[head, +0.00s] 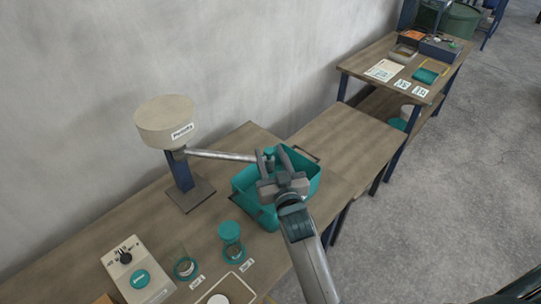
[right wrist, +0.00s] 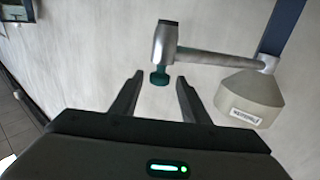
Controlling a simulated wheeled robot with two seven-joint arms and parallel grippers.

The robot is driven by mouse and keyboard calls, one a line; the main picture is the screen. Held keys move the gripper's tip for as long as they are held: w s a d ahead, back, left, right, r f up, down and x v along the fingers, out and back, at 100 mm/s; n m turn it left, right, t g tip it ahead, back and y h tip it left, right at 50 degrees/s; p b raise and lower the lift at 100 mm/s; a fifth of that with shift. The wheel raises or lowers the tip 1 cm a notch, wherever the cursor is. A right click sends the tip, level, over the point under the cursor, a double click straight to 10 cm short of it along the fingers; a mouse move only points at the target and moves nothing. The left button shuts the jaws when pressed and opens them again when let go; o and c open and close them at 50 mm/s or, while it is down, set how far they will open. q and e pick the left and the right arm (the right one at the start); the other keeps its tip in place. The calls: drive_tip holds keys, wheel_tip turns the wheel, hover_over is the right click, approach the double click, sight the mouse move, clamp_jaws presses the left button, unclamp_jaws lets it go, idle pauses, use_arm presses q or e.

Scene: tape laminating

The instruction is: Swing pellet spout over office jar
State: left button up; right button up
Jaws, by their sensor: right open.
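A beige pellet hopper (head: 166,121) with a printed label stands on a blue post at the left. Its metal spout (head: 222,155) points right, its tip over the teal bin. In the right wrist view the spout (right wrist: 215,57) ends in a vertical piece with a teal knob (right wrist: 159,77). My right gripper (head: 272,157) is open at the spout's end; its fingertips (right wrist: 160,78) lie either side of the knob, with gaps showing. Contact cannot be told. Two small jars, one open (head: 184,267) and one teal-topped (head: 231,241), stand below; their labels are unreadable. My left gripper is out of view.
The teal bin (head: 248,205) sits under my right gripper. The wall (head: 80,80) is behind. The adjoining tabletop (head: 345,140) is clear.

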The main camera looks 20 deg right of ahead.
drive_tip(key=shift+s+f, duration=0.15)
drive_tip(key=shift+s, duration=0.35)
drive_tip(key=s+b, duration=0.5)
drive_tip(key=s, duration=1.1)
drive_tip(key=shift+s+a, duration=0.25)
drive_tip(key=shift+a, duration=0.15)
